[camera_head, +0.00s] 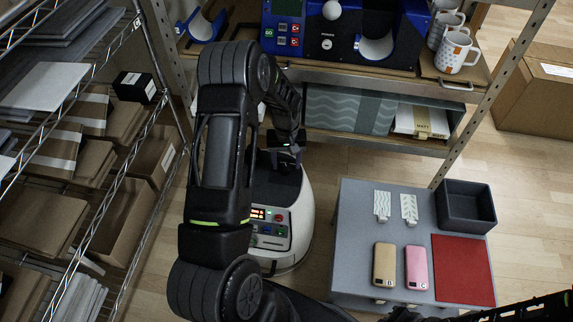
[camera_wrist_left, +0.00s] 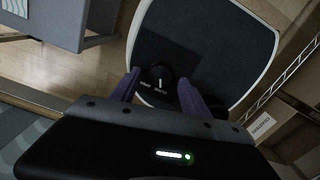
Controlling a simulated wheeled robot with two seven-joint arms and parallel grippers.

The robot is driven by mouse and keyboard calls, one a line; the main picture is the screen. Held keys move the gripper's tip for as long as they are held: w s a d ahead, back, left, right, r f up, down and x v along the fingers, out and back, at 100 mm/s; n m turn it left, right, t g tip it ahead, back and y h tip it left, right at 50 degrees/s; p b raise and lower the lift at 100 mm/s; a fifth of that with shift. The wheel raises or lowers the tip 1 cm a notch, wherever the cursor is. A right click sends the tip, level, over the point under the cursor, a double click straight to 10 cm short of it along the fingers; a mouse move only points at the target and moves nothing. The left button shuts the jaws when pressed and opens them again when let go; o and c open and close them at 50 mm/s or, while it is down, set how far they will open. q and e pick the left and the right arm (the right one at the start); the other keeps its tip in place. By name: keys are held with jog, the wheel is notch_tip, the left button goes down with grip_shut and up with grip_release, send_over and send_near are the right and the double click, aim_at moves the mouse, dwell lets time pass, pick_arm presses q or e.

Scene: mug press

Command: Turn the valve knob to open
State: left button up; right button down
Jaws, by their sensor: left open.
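The valve knob (camera_wrist_left: 157,77) is a dark round knob with a white pointer line, on the dark top of a white-rimmed machine (camera_wrist_left: 214,40). In the left wrist view my left gripper (camera_wrist_left: 160,84) is open, its purple fingers on either side of the knob; I cannot tell whether they touch it. In the head view the machine (camera_head: 298,225) stands on the floor with a lit button panel, and my left gripper (camera_head: 286,158) is low over its dark top. The knob is hidden there. My right gripper is not in view.
A wire rack (camera_head: 75,175) with boxes stands left. A shelf unit (camera_head: 400,142) with a press and mugs (camera_head: 457,52) is behind. At right a grey table (camera_head: 357,235) holds two phones, two patterned cards, a red mat (camera_head: 462,270) and a dark bin (camera_head: 466,206).

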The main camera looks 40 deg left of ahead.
pick_arm(q)
jog(key=shift+f, duration=0.6)
grip_shut()
